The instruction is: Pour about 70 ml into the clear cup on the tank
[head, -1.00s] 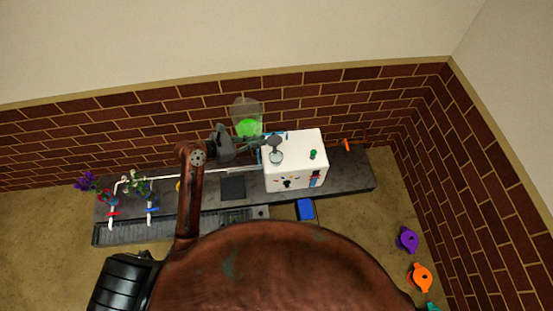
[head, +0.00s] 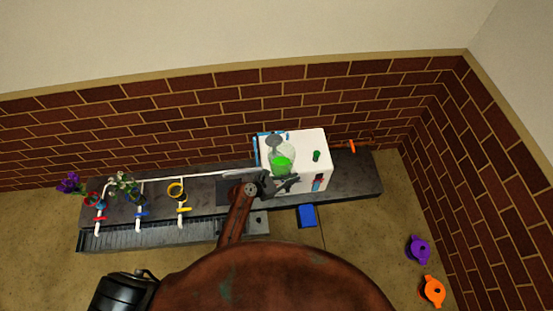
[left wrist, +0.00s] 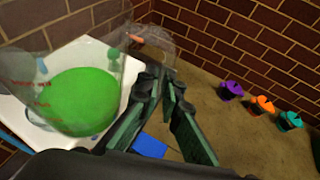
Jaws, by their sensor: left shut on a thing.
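A clear jug (head: 281,162) holds bright green liquid. It shows large in the left wrist view (left wrist: 85,101), with red marks on its side. My left gripper (head: 268,184) is shut on the jug and holds it over the front left of the white tank (head: 310,146). In the left wrist view the gripper's fingers (left wrist: 165,85) are to the right of the jug's body. The clear cup cannot be told apart behind the jug. I cannot tell how far the jug is tilted. My right gripper is not in view.
A grey disc-shaped part (head: 274,141) and a green knob (head: 316,156) are on the tank. Flowers and white pipes with coloured valves (head: 140,213) stand at the left of the grey counter. A blue block (head: 307,215) is in front of the tank. Purple (head: 418,250) and orange (head: 432,291) pots stand on the floor.

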